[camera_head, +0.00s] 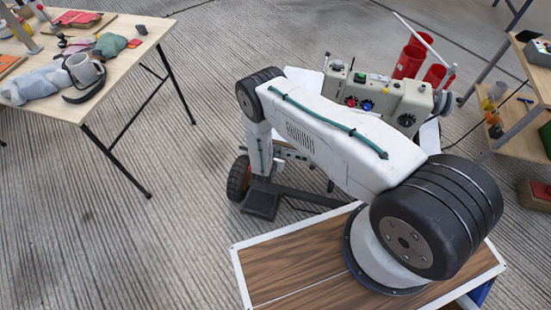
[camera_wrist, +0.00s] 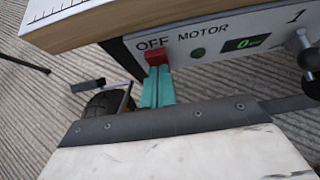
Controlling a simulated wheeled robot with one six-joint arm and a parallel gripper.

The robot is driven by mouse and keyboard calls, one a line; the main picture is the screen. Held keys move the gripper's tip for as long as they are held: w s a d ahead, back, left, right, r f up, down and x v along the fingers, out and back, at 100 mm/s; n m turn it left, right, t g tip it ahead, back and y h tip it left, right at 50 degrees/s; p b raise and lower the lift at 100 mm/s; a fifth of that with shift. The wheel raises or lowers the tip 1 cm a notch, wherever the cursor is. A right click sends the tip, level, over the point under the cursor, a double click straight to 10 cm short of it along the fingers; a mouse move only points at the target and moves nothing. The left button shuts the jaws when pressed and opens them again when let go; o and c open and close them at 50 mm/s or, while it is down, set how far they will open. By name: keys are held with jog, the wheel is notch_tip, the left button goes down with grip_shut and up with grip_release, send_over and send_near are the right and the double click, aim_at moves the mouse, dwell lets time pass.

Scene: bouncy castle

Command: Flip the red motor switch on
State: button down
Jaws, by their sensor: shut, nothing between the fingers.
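The red motor switch (camera_wrist: 157,57) is a small red block on a white panel (camera_wrist: 222,42) in the wrist view. It sits just below the word OFF, left of the word MOTOR. My gripper (camera_wrist: 158,70) has two teal fingers, shut together and empty. Their tips are right at the lower edge of the red switch in the picture; I cannot tell whether they touch it. The tips cover part of the panel edge. In the head view my arm spans the middle, and I cannot make out the fingers or the switch.
The panel carries a dark round button (camera_wrist: 198,53), a green display (camera_wrist: 246,43) and a black ball-ended lever (camera_wrist: 308,58). A wooden board edge (camera_wrist: 75,30) overhangs above. A black wheel (camera_wrist: 103,104) is close at left. A beige machine (camera_head: 385,98) stands behind my arm.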

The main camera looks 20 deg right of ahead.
jog(key=shift+w+r, duration=0.25)
jog(key=shift+r, duration=0.05)
jog(key=s+f+v, duration=0.1)
jog(key=v, duration=1.2)
jog(key=shift+s+a+f, duration=0.25)
jog(key=shift+s+a, duration=0.1)
jog(key=shift+a, duration=0.1)
